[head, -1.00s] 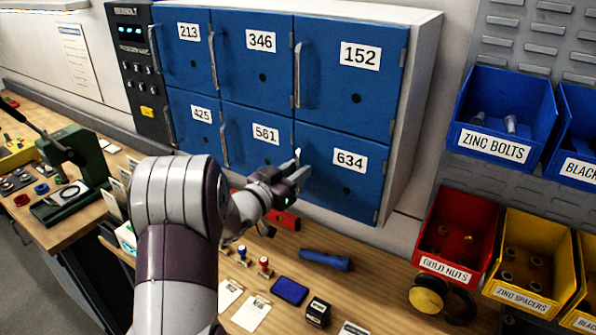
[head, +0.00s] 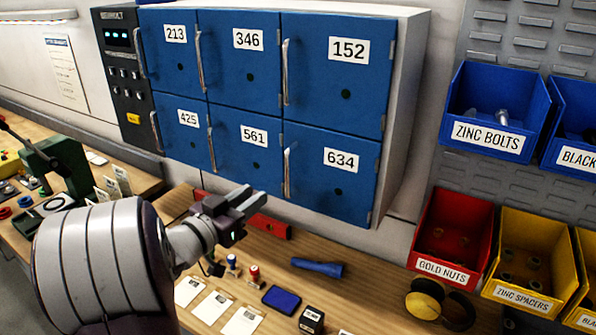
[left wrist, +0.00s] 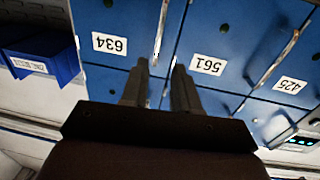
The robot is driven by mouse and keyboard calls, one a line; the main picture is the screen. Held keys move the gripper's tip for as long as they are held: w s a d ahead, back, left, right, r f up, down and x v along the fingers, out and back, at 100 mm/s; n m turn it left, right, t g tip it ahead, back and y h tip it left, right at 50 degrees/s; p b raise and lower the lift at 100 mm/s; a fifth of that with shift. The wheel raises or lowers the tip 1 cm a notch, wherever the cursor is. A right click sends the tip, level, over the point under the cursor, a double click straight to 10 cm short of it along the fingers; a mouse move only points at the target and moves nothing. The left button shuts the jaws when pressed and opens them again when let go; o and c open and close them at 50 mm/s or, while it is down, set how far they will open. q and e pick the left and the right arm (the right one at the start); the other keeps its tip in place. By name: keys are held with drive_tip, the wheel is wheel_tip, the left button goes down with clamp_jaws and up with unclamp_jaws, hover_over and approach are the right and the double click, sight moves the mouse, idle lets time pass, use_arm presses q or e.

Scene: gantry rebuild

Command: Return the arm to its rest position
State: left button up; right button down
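My left arm comes in from the lower left of the head view. My left gripper (head: 250,200) is in front of and below the blue locker doors, over the wooden bench, apart from the lockers. In the left wrist view its two fingers (left wrist: 160,75) stand apart with nothing between them. The locker block has doors 634 (head: 333,180), 561 (head: 243,150), 425 (head: 182,128), 152 (head: 340,65), 346 (head: 240,60) and 213 (head: 170,55), all looking shut. My right gripper is not in view.
On the bench are a blue flashlight (head: 318,267), a blue pad (head: 281,299), stamps (head: 253,275), white cards (head: 212,307) and yellow-black earmuffs (head: 425,304). Parts bins such as zinc bolts (head: 497,105) hang at right. A green press (head: 65,160) stands at left.

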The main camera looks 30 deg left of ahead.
use_arm(q)
drive_tip(key=s+a+f+n+g+y, duration=0.2)
drive_tip(key=a+f+g+y, duration=0.2)
drive_tip(key=f, duration=0.3)
drive_tip(key=s+a+f+n+g+y, duration=0.3)
drive_tip(key=f+g+y, duration=0.1)
drive_tip(key=f, duration=0.2)
drive_tip(key=s+d+f+m+g+h+b, duration=0.1)
drive_tip(key=s+d+f+g, duration=0.1)
drive_tip(key=d, duration=0.5)
drive_tip(key=s+d+f+m+g+h+b, duration=0.1)
drive_tip(key=s+d+f+g+h, duration=0.1)
drive_tip(key=d, duration=0.6)
drive_tip(key=s+d+f+m+g+h+b, duration=0.1)
drive_tip(key=s+d+f+g, duration=0.3)
drive_tip(key=d, duration=0.4)
wheel_tip(320, 180, down, 2)
drive_tip(key=shift+s+f+h, duration=0.25)
drive_tip(key=shift+s+h, duration=0.15)
drive_tip(key=shift+s, duration=0.1)
